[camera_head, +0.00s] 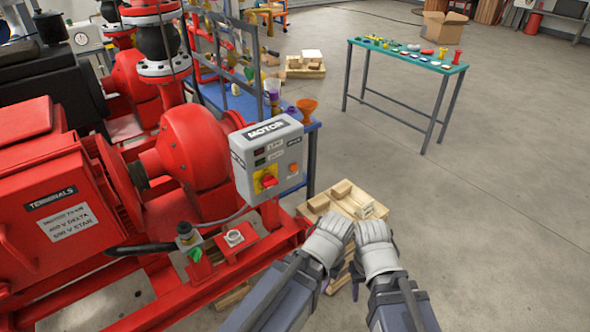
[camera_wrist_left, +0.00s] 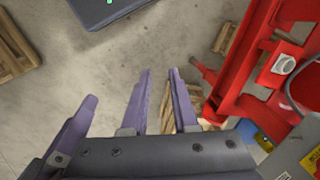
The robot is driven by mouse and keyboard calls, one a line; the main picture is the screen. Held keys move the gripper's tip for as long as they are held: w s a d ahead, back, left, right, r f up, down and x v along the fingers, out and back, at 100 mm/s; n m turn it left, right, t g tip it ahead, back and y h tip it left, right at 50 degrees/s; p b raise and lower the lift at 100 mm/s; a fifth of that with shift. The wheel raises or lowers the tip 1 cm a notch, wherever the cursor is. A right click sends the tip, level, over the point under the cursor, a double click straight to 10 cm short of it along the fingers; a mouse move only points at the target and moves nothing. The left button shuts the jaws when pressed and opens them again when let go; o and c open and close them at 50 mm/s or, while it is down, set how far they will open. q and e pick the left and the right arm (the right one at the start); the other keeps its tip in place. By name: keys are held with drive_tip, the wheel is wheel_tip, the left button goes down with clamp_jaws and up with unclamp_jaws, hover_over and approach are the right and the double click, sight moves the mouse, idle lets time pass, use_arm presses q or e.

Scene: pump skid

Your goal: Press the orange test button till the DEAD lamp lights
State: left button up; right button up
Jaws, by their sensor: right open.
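The grey motor control box (camera_head: 240,179) stands on the red skid in the head view. Its orange button (camera_head: 292,168) is on the right of the front face. Two small dark lamp windows sit at the upper left; their labels are too small to read, and neither looks clearly lit. A red and yellow rotary switch (camera_head: 267,181) is below them. My left gripper (camera_head: 335,225) and right gripper (camera_head: 373,230) are side by side, to the right of and below the box, touching nothing visible. In the left wrist view, the left fingers (camera_wrist_left: 161,75) are apart with nothing between them.
A wooden pallet (camera_head: 377,210) with blocks lies just beyond my grippers. A blue workbench (camera_head: 205,90) stands behind the box. A green-topped table (camera_head: 445,66) with small parts stands at the back right. The floor at right is clear.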

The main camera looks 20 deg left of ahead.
use_arm(q)
clamp_jaws()
drive_tip(key=shift+w, duration=0.1)
idle(1.2)
